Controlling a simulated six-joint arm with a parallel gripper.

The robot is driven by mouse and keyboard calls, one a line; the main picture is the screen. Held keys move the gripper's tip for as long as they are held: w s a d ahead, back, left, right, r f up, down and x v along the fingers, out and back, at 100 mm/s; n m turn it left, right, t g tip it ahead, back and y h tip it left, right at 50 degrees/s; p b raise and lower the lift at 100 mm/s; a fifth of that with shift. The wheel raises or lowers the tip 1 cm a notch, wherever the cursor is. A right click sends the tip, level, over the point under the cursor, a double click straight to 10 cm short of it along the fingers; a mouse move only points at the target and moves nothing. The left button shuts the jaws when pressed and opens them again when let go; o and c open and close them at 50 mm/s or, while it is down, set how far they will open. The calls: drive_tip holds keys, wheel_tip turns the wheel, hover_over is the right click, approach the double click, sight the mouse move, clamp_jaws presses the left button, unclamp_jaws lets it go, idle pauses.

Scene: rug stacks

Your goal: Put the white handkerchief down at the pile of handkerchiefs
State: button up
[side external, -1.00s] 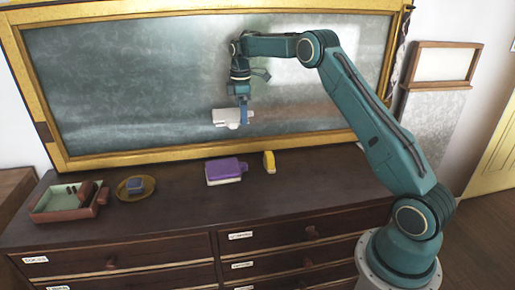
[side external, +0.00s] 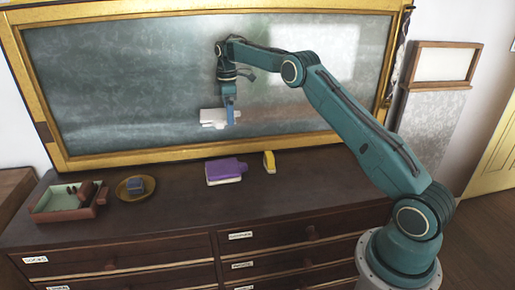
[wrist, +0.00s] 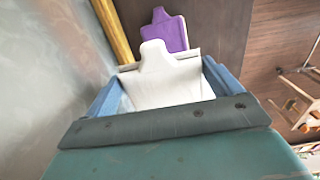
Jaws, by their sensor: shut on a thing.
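The white handkerchief (side external: 212,117) is held in the air in front of the board, above the dresser top. My gripper (side external: 229,117) is shut on it, and in the wrist view the white handkerchief (wrist: 160,80) lies between the two blue fingers. The pile of handkerchiefs (side external: 225,171) lies on the dresser below, with a purple one on top and a pale layer under it. In the wrist view the purple top (wrist: 165,31) shows beyond the held handkerchief, which hides part of it.
A yellow object (side external: 269,162) stands just right of the pile. A round brown dish (side external: 123,192) with a blue item and a tray (side external: 55,217) with dark reddish things are to the left. The gold-framed board (side external: 150,75) rises behind the dresser (side external: 165,215).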

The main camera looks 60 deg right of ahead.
hover_over(232, 164)
wheel_tip(232, 164, down, 15)
drive_tip(key=shift+r, duration=0.2)
drive_tip(key=shift+f, duration=0.1)
drive_tip(key=shift+f, duration=2.05)
drive_tip(key=shift+f, duration=0.1)
drive_tip(key=o, duration=0.8)
drive_tip(key=shift+c, duration=0.2)
drive_tip(key=shift+o, duration=0.2)
wheel_tip(232, 164, up, 12)
